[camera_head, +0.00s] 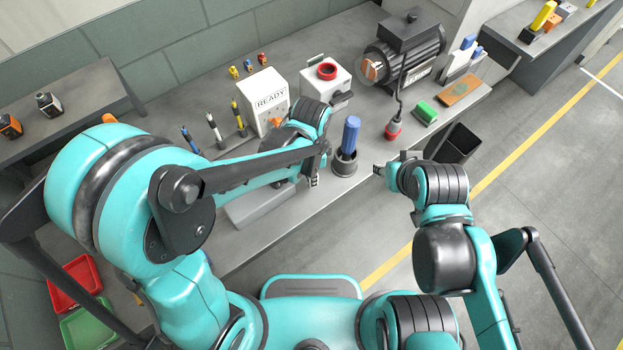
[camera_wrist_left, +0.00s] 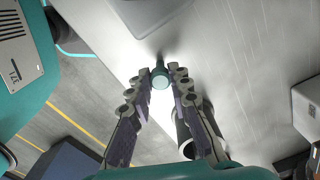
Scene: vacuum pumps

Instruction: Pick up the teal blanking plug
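The teal blanking plug (camera_wrist_left: 160,78) shows in the left wrist view as a small round-ended piece between my left fingertips. My left gripper (camera_wrist_left: 161,74) is closed in on it, with a finger against each side. In the head view my left gripper (camera_head: 318,168) is over the bench's front part, left of the black cup; the plug cannot be made out there. I cannot tell whether the plug touches the bench. My right gripper (camera_head: 388,166) is open and empty near the bench's front edge, right of the black cup.
A black cup (camera_head: 344,164) with a blue cylinder (camera_head: 351,134) stands close to my left gripper. Behind are a white READY box (camera_head: 262,101), a white box with a red ring (camera_head: 327,72) and a pump (camera_head: 404,55). A black bin (camera_head: 456,144) stands at the right edge.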

